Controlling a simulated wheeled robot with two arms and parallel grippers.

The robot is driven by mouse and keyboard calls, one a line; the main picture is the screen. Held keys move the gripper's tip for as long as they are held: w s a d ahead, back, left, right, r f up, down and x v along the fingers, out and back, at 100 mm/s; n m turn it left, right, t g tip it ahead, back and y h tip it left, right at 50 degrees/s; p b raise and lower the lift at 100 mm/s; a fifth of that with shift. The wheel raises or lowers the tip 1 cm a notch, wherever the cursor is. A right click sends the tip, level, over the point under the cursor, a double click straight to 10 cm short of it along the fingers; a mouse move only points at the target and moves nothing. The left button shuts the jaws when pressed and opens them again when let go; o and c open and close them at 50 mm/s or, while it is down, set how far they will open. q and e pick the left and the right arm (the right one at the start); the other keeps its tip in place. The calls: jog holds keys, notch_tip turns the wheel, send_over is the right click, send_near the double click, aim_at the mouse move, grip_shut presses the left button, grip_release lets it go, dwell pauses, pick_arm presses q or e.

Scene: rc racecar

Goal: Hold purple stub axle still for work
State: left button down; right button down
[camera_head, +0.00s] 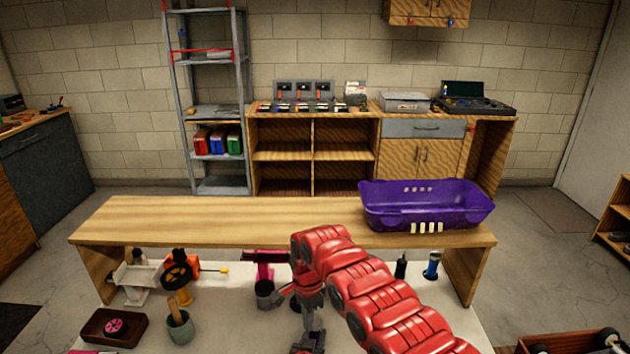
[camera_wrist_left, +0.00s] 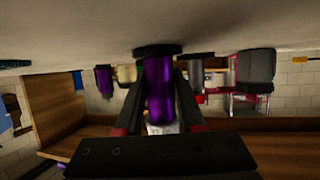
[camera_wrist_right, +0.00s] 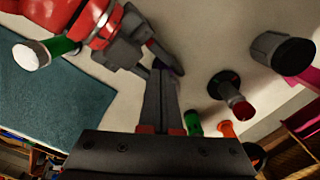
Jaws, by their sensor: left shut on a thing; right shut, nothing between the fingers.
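The purple stub axle (camera_wrist_left: 158,92) appears in the left wrist view as a purple cylinder with a dark disc at its table end. My left gripper (camera_wrist_left: 160,105) is shut on it, one finger on each side. In the right wrist view, a small purple part shows at the jaws of my left gripper (camera_wrist_right: 150,50), close to the tips of my right gripper (camera_wrist_right: 162,80). My right gripper is shut with nothing between its fingers. I cannot tell whether its tips touch the axle. In the head view, the red arm largely hides this area.
A wooden shelf (camera_head: 200,222) spans the bench's back, with a purple basket (camera_head: 425,212) on its right. A wooden tray (camera_head: 92,330) and a grey cup (camera_head: 180,330) stand at left. A dark cup (camera_wrist_right: 283,52) and a teal mat (camera_wrist_right: 60,105) flank the grippers.

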jog(key=shift+r, duration=2.4)
notch_tip(320, 180, down, 6)
jog(key=shift+w+d, duration=0.5)
jog(key=shift+d, duration=0.05)
